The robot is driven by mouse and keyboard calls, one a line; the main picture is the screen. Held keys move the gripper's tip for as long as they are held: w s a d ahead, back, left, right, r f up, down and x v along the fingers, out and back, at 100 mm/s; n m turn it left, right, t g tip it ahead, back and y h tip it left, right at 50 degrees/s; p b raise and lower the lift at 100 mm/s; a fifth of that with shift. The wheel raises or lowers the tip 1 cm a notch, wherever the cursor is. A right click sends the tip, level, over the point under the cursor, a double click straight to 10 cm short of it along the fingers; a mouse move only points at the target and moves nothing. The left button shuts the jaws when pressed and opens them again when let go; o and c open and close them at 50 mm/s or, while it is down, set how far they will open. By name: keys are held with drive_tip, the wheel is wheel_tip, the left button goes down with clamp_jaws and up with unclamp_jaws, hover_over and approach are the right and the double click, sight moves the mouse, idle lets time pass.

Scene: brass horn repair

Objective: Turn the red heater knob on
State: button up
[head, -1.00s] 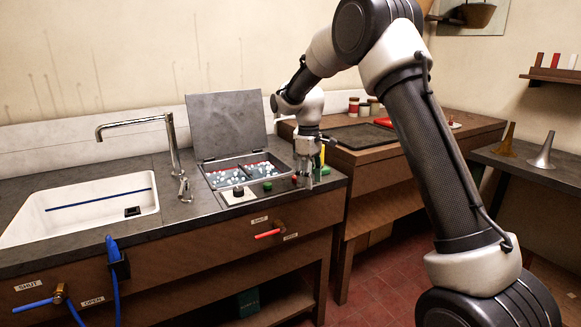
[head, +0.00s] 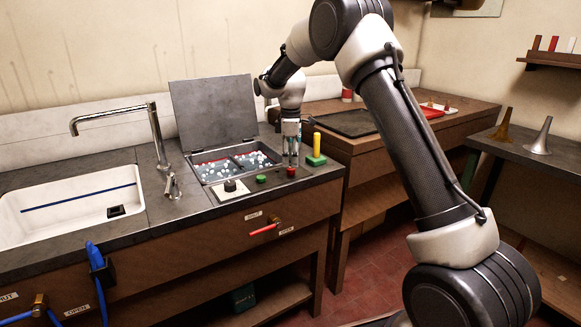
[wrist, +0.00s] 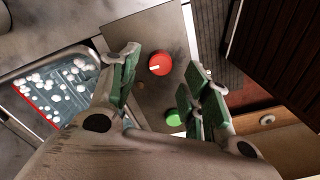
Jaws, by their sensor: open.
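The red heater knob (head: 291,172) is a small round knob near the counter's front edge, right of a green knob (head: 261,179). In the wrist view the red knob (wrist: 160,64) shows a white mark on its left side, and the green knob (wrist: 172,117) is below it. My gripper (head: 291,150) points down just above and behind the red knob. In the wrist view its green-padded fingers (wrist: 164,72) are open, and the red knob appears between the fingertips. Nothing is held. I cannot tell whether a finger touches the knob.
A black knob (head: 230,185) sits to the left. A green block with a yellow post (head: 316,146) stands just right of my gripper. A red valve handle (head: 263,230) is below.

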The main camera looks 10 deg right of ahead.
sight(291, 168)
drive_tip(key=shift+f, duration=1.85)
drive_tip(key=shift+c, duration=0.5)
drive_tip(key=c, duration=1)
drive_tip(key=shift+o, duration=0.2)
